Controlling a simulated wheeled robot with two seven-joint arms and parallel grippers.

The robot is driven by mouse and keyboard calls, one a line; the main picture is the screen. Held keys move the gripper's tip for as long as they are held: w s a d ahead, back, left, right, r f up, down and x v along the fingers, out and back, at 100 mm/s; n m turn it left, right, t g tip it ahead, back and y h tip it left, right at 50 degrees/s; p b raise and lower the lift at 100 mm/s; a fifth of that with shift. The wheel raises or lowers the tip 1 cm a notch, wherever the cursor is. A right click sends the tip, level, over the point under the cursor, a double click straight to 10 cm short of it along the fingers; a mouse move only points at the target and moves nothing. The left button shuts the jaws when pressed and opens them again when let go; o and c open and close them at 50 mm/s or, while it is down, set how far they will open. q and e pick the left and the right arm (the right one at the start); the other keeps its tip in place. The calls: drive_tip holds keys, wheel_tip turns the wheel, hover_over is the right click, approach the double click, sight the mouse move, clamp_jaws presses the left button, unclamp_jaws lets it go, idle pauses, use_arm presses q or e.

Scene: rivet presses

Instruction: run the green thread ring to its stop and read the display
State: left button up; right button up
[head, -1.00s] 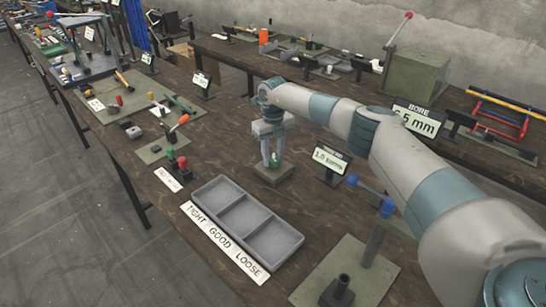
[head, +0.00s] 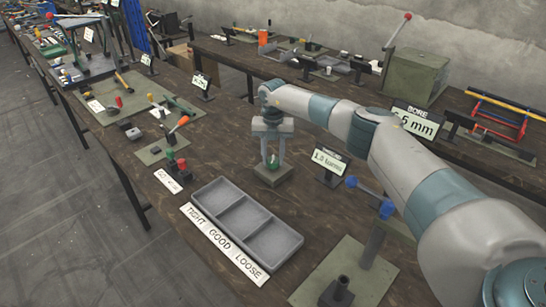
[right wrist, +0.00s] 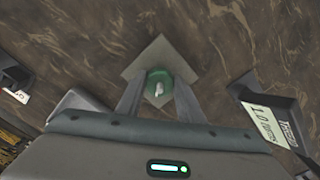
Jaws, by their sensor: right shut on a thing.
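The green thread ring (head: 272,162) sits low over a small square grey-green base plate (head: 268,177), with a pale pin tip showing in its middle in the right wrist view (right wrist: 159,88). My right gripper (head: 272,158) points straight down and is shut on the ring, one finger on each side, as the right wrist view (right wrist: 158,98) also shows. A small tilted display (head: 328,162) stands just right of the plate. It reads 1.0 followed by small letters that I cannot make out. My left gripper is not in view.
A grey three-compartment tray (head: 283,247), empty, lies in front with a TIGHT GOOD LOOSE label (head: 222,243). A plate with a red and a green button (head: 181,164) stands to the left. A blue-handled lever (head: 386,208) and a BORE display (head: 416,122) are to the right.

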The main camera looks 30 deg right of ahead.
sight(273, 159)
drive_tip(key=shift+r, duration=0.1)
drive_tip(key=o, duration=1.1)
drive_tip(key=shift+c, duration=0.2)
drive_tip(key=shift+r, duration=0.55)
wheel_tip(273, 159, up, 5)
drive_tip(key=shift+r+b, duration=0.1)
drive_tip(key=shift+b, duration=1)
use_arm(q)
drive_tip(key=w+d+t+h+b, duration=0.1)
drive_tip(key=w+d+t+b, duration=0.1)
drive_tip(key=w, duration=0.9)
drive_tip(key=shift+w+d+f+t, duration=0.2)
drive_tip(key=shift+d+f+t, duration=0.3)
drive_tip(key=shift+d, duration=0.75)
use_arm(e)
wheel_tip(273, 159, up, 11)
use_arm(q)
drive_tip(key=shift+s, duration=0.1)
